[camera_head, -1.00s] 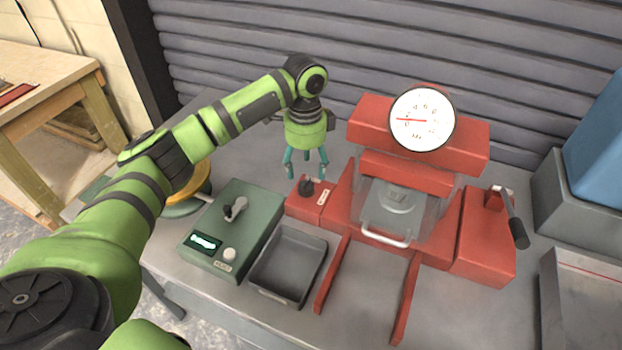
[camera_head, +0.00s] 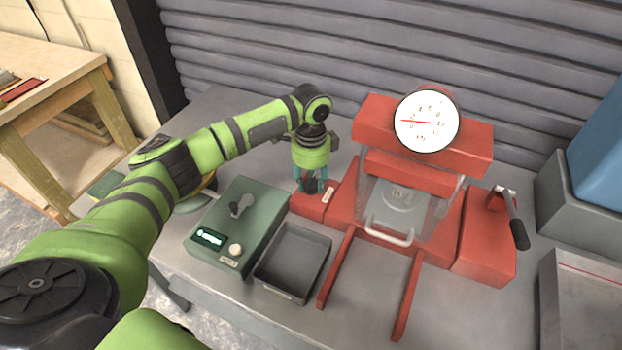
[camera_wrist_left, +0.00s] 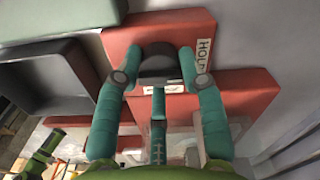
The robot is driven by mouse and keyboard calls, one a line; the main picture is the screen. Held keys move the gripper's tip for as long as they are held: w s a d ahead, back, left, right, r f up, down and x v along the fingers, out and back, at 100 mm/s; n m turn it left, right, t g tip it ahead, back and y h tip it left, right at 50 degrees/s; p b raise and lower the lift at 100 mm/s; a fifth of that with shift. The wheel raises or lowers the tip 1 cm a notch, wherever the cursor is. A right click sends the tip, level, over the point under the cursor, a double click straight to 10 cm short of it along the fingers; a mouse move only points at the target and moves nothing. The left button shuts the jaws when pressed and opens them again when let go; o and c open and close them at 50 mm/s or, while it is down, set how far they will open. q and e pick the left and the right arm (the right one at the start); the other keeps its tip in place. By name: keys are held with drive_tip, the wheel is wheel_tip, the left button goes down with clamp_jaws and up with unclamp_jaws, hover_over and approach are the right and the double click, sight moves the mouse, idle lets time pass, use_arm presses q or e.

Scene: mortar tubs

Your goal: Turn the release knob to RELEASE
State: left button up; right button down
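The release knob (camera_wrist_left: 158,66) is black and sits on a small red box (camera_wrist_left: 120,35) left of the red press (camera_head: 425,170). My left gripper (camera_head: 312,186) points down over this box in the head view. In the left wrist view its teal fingers (camera_wrist_left: 160,58) stand on both sides of the knob, with a third finger in front. They look open around it; whether they touch it I cannot tell. A white label reading "HOL…" (camera_wrist_left: 204,53) is partly covered by a finger. A second label (camera_wrist_left: 163,88) is mostly hidden. My right gripper is not in view.
A green control box (camera_head: 235,225) with a lever and a lit display stands left of the knob. A grey tray (camera_head: 293,263) lies in front. The press has a dial gauge (camera_head: 427,121), a clear guard (camera_head: 400,205) and a lever (camera_head: 513,218) at right.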

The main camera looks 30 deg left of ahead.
use_arm(q)
drive_tip(key=shift+r+m+p, duration=0.1)
drive_tip(key=shift+m+p, duration=0.75)
drive_tip(key=shift+m, duration=0.15)
drive_tip(key=shift+m+p, duration=0.5)
drive_tip(key=shift+m, duration=0.3)
drive_tip(key=m+p, duration=0.1)
drive_tip(key=m, duration=0.2)
drive_tip(key=shift+m, duration=0.3)
drive_tip(key=m+p, duration=0.1)
drive_tip(key=m, duration=0.4)
drive_tip(key=shift+m, duration=0.3)
drive_tip(key=m, duration=0.5)
